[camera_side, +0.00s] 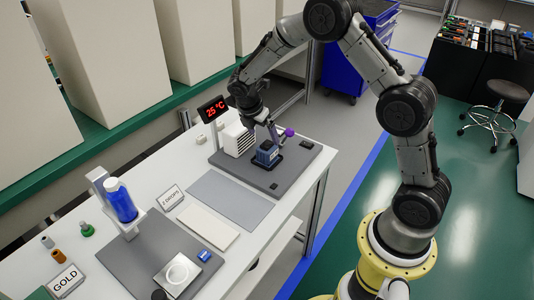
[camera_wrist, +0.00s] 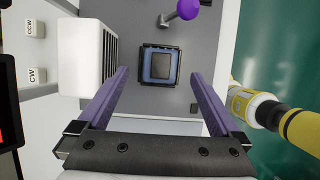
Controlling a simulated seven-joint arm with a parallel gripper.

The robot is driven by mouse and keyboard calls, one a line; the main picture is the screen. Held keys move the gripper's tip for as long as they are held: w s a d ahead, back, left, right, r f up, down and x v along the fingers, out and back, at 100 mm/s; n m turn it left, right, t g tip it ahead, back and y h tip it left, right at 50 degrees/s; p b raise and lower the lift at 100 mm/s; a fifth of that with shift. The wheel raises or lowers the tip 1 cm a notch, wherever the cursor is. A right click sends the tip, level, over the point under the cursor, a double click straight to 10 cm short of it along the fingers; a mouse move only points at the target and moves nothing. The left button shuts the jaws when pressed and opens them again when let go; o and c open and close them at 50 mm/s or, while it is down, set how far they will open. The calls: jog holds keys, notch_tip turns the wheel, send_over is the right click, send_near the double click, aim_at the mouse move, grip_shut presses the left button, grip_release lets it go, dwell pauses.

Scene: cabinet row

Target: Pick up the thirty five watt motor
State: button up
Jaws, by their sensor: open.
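A blue, square-topped block with a dark centre (camera_wrist: 160,66) sits in a black frame on the grey plate. It also shows in the side view (camera_side: 267,153). No wattage label is readable, so I cannot tell if it is the thirty five watt motor. My gripper (camera_wrist: 159,75) is open and empty, its two purple-grey fingers spread left and right of the block in the wrist view. In the side view my gripper (camera_side: 273,131) hangs just above the block. I cannot tell the exact height gap.
A white finned box (camera_wrist: 95,58) stands close left of my left finger. A lever with a purple knob (camera_wrist: 187,9) is just beyond the block. A red 25 °C display (camera_side: 213,108) stands behind. A blue bottle (camera_side: 121,203) is farther along the table; a grey mat (camera_side: 230,198) lies bare.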

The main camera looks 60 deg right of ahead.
aim_at(265, 145)
jog(key=shift+a+x, duration=0.15)
jog(key=shift+x, duration=1.75)
jog(key=shift+a+x, duration=0.2)
jog(key=shift+x, duration=1.75)
jog(key=shift+f, duration=0.1)
grip_shut()
